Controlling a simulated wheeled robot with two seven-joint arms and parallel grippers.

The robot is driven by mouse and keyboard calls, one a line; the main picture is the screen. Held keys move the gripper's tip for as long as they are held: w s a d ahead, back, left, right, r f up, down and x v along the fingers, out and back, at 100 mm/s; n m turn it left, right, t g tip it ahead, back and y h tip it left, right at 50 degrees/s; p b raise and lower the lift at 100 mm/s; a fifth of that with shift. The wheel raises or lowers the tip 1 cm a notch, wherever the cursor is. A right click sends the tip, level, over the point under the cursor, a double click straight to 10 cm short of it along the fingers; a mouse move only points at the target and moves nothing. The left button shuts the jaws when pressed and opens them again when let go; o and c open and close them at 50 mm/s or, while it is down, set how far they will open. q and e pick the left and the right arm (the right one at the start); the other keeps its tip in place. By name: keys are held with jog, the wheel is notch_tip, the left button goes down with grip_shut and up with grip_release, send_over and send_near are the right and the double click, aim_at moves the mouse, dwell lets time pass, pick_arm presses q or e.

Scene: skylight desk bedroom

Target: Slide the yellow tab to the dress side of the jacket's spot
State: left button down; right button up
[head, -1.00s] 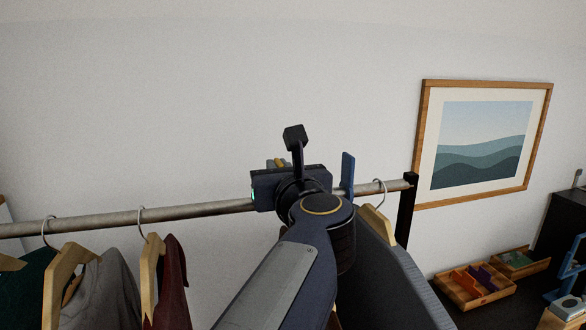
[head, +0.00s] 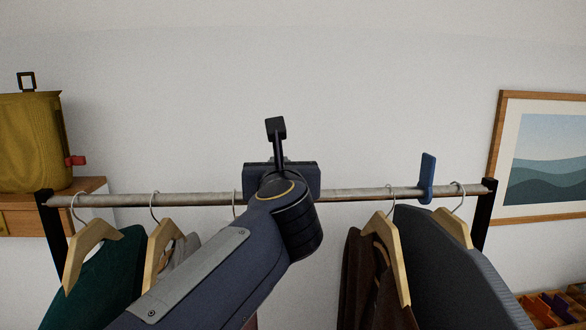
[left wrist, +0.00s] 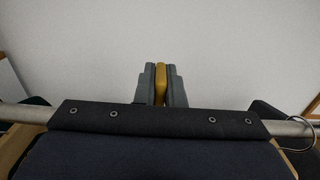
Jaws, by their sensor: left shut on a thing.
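My left gripper (head: 282,172) is at the metal rail (head: 360,194), around the middle. In the left wrist view its two grey fingers (left wrist: 160,86) are shut on the yellow tab (left wrist: 160,82), which stands upright between them. The tab is hidden behind the gripper in the head view. Left of the gripper hang a green garment (head: 110,270) and a grey one (head: 183,252); a hook (head: 234,200) shows just beside it. Right of it hang a dark brown garment (head: 360,275) and a dark grey-blue one (head: 440,255). I cannot tell which are the dress and the jacket. My right gripper is out of view.
A blue tab (head: 427,178) stands on the rail farther right, before the last hanger. Black posts (head: 482,225) end the rail. A mustard bag (head: 30,140) sits on a wooden cabinet (head: 92,190) at left. A framed picture (head: 495,150) hangs at right.

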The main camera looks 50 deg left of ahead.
pick_arm(q)
jog(key=shift+s+a, duration=0.1)
jog(key=c, duration=1.5)
grip_release()
jog(key=b+v, duration=0.1)
jog(key=v, duration=0.6)
jog(key=shift+s+d, duration=0.25)
jog(key=shift+d, duration=0.1)
